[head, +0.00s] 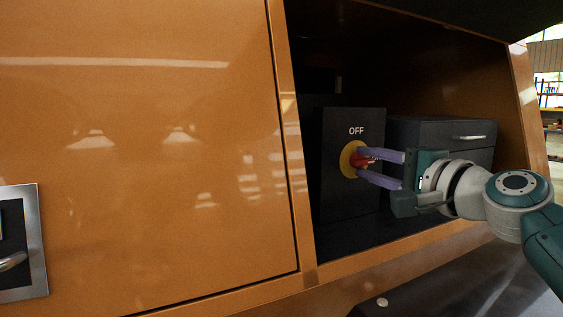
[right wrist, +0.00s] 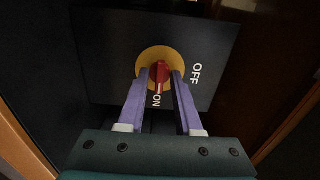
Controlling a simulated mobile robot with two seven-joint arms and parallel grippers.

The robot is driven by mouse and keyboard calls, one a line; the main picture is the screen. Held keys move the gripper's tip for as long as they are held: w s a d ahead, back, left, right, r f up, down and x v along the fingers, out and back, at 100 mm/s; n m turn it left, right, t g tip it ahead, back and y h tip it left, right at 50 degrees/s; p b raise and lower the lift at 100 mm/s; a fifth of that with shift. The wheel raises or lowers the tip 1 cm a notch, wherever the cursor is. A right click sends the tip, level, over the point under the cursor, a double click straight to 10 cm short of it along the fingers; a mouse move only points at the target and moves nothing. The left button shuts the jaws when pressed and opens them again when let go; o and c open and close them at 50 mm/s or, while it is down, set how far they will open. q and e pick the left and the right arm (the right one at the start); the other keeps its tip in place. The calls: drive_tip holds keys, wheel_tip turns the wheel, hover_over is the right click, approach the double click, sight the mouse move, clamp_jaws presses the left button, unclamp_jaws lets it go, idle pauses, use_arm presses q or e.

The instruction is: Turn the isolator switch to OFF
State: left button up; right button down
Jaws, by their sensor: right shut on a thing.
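The isolator switch is a red knob (head: 357,160) on a yellow disc (head: 345,160), mounted on a dark box (head: 347,198) inside the orange housing. OFF is printed above the disc in the head view; a label to its right is mostly hidden by my fingers. In the right wrist view the red knob (right wrist: 160,70) points toward ON, and OFF is a quarter turn away. My right gripper (head: 362,163) reaches in from the right, its purple fingers shut on the knob from both sides. My left gripper is not in view.
A dark cabinet (head: 440,132) with a metal handle stands right of the switch box, behind my right gripper. The orange housing (head: 150,150) fills the left and frames the opening, with a lower sill (head: 400,253). A framed dark panel (head: 20,245) with a handle is at the far left.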

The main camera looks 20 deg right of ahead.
drive_tip(key=shift+f+n, duration=0.15)
drive_tip(key=shift+n, duration=0.15)
drive_tip(key=n+b, duration=0.2)
drive_tip(key=n, duration=1)
drive_tip(key=shift+n, duration=0.4)
drive_tip(key=n+p, duration=0.1)
drive_tip(key=n, duration=0.2)
drive_tip(key=shift+n+p, duration=0.35)
drive_tip(key=shift+n, duration=0.25)
drive_tip(key=shift+f, duration=0.15)
